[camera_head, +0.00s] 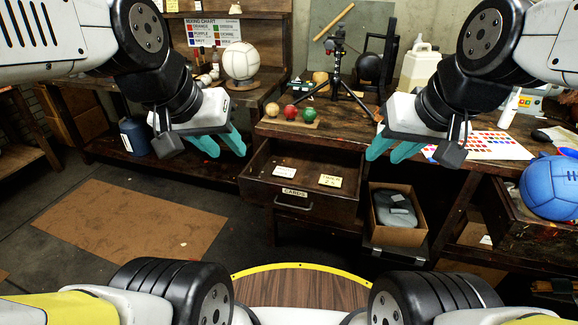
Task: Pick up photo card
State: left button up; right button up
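An open drawer (304,205) labelled "CARDS" sticks out from the wooden bench. Inside it lie a white card (284,172) on the left and a pale yellow card (330,181) with dark writing on the right. I cannot tell which of them is the photo card. My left gripper (227,155) is open and empty, above and left of the drawer. My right gripper (384,158) is open and empty, above and right of the drawer. Both have teal fingers, and neither touches a card.
Three small balls (291,112) sit on a board on the bench above the drawer, near a black tripod (338,75). A cardboard box (399,230) stands right of the drawer. A blue ball (550,187) is at far right.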

aim_at(283, 172)
jog(key=i+j+u, duration=0.1)
jog(key=i+j, duration=0.85)
jog(key=j, duration=0.1)
